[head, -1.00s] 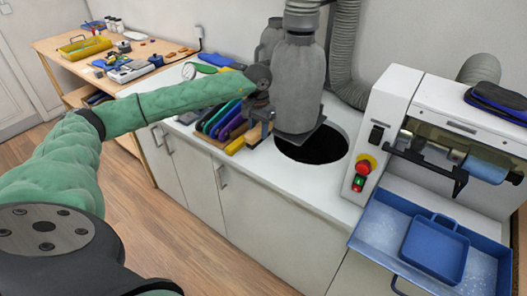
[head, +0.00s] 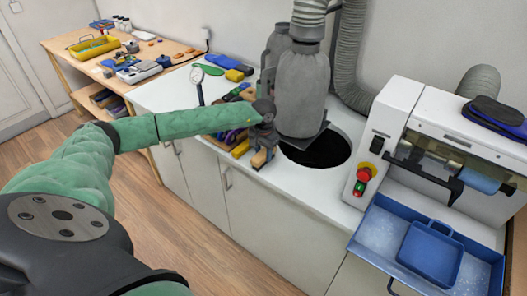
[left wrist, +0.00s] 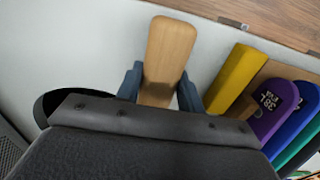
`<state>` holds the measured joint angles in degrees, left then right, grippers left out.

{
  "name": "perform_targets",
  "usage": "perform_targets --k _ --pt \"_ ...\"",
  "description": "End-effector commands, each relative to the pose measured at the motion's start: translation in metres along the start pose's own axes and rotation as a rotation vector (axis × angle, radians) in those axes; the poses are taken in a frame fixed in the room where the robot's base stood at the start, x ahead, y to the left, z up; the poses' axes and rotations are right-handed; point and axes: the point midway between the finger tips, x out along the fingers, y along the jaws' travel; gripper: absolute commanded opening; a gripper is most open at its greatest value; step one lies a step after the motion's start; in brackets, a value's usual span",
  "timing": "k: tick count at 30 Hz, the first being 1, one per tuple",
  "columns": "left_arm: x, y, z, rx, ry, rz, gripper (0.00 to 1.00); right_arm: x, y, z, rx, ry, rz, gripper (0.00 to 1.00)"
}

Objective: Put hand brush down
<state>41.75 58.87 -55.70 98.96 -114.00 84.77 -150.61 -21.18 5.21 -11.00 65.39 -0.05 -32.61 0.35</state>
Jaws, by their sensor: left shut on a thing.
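My left gripper (head: 264,138) is over the white counter (head: 207,92), just left of the round dark hole. It is shut on the hand brush, whose wooden part (head: 261,158) shows below the fingers near the counter's front edge. In the left wrist view the pale wooden handle (left wrist: 168,58) sticks out between the two blue-grey fingers (left wrist: 160,92). The bristles are hidden, and I cannot tell whether the brush touches the counter. My right gripper is not in view.
A yellow block (left wrist: 233,76) and a rack of coloured insoles, including a purple one (left wrist: 273,112), lie close beside the gripper. The white machine (head: 405,130) with a blue tray (head: 432,252) is at right.

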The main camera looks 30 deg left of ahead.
Motion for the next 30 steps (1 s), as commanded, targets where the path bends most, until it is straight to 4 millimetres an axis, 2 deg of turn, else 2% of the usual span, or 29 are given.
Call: perform_targets --k 12,13,16,30 --pt "0.0024 -0.0004 0.0001 0.0 0.0 -0.001 0.03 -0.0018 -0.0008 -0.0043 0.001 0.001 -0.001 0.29" --pt "0.0023 -0.0004 0.0002 0.0 0.0 -0.001 0.4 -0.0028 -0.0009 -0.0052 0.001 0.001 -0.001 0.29" --pt "0.0019 -0.0004 0.0002 0.0 0.0 -0.001 0.59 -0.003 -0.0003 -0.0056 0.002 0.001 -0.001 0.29" --pt "-0.0009 -0.0004 0.0002 0.0 -0.001 -0.001 0.59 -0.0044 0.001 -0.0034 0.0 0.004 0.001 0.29"
